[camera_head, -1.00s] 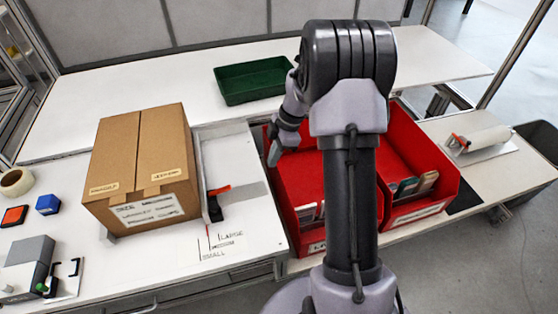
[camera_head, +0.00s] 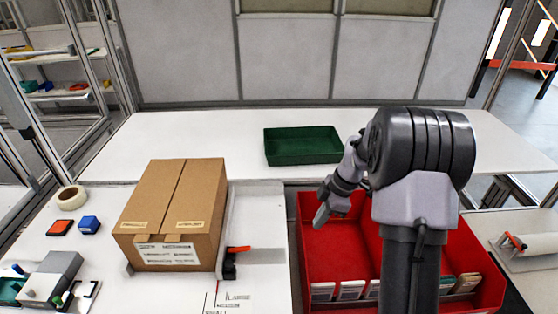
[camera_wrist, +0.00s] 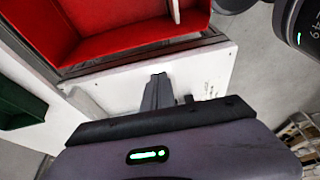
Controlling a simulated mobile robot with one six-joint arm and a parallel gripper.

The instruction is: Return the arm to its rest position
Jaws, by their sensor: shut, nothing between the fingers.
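My arm rises in front of the red bins in the head view, its upper joint large at the right. My gripper (camera_head: 322,214) hangs over the left red bin (camera_head: 318,262), pointing down and left, and appears empty. In the wrist view my gripper (camera_wrist: 158,82) shows as narrow dark fingers close together, with nothing between them. Below the fingers are a white surface edge and grey floor. My arm hides much of the red bins.
A closed cardboard box (camera_head: 172,212) stands on the white table at left. A green tray (camera_head: 303,146) sits on the back table. Tape (camera_head: 71,197), a blue block (camera_head: 89,224) and an orange-red pad (camera_head: 60,228) lie at far left. A roller (camera_head: 515,241) is at right.

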